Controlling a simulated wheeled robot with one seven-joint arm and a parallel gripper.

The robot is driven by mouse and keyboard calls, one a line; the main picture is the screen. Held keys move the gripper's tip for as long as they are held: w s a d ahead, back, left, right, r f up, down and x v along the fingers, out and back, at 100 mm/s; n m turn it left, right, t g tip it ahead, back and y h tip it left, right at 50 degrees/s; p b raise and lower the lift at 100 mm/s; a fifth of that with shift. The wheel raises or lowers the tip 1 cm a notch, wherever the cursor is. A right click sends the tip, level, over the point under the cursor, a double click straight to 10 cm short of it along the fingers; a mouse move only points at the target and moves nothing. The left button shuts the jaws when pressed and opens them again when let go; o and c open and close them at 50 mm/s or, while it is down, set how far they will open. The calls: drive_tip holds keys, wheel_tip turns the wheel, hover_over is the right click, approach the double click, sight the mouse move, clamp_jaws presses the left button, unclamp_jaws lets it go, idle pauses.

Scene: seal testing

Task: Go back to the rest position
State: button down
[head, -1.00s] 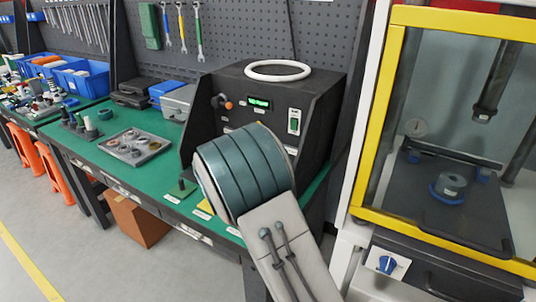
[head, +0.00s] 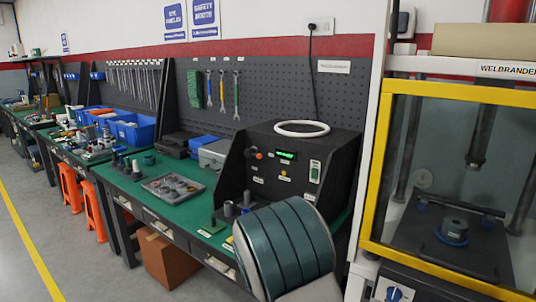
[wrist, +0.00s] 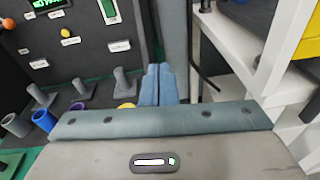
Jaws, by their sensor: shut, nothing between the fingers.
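My gripper (wrist: 159,86) shows in the wrist view as two slim blue fingers side by side with no gap and nothing between them. It is in front of the black control box (wrist: 100,50) and to the right of its labelled front. In the head view, my teal-banded arm rises at the bottom centre, in front of the bench's right end and the control box (head: 283,165). My gripper is hidden in that view.
A green-topped bench (head: 150,218) carries a tray of rings (head: 203,187), blue bins (head: 137,132) and a white ring (head: 302,128) on the control box. A yellow-framed machine (head: 372,180) stands close on the right. Cardboard box (head: 166,262) under the bench; floor clear at left.

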drive_tip(key=s+d+r+m+g+y+p, duration=0.1)
drive_tip(key=s+d+m+g, duration=0.4)
drive_tip(key=s+d+m, duration=0.3)
drive_tip(key=s+d+r+m+g+y+p, duration=0.1)
drive_tip(key=s+d+m+g, duration=0.35)
drive_tip(key=s+m, duration=0.4)
drive_tip(key=s+a+m+y, duration=0.2)
drive_tip(key=s+m, duration=0.1)
drive_tip(key=s, duration=0.3)
drive_tip(key=s+a+r+m+y+p, duration=0.1)
drive_tip(key=s+a+m+y, duration=0.1)
drive_tip(key=s, duration=0.5)
drive_tip(key=s+a+m+y, duration=0.2)
drive_tip(key=s+m+y, duration=0.2)
drive_tip(key=s+m, duration=0.2)
drive_tip(key=shift+s+a+r+g+p, duration=0.3)
drive_tip(key=shift+r+g+p, duration=0.05)
